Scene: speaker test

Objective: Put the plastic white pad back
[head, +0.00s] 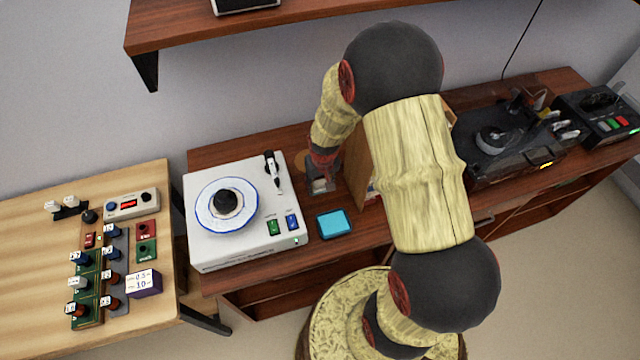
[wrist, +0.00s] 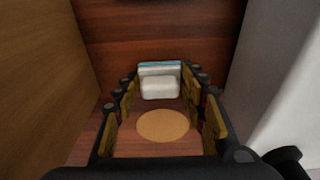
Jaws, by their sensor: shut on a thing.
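The white pad (wrist: 160,87), a small block with a blue strip along its far edge, sits between the fingertips of my gripper (wrist: 160,78) in the wrist view. My gripper is shut on it. In the head view my gripper (head: 321,178) points down into the gap between the white turntable (head: 213,247) and an upright wooden panel (head: 357,165). The pad is small and mostly hidden there. A round tan disc (wrist: 163,125) lies on the wood, seen between the fingers; part of it also shows left of my gripper in the head view (head: 302,160).
A blue square pad (head: 333,224) lies on the brown cabinet top (head: 235,155) in front of my gripper. A black turntable (head: 510,150) stands at right. A table with switches (head: 60,220) is at left. A wall shelf (head: 190,25) hangs above.

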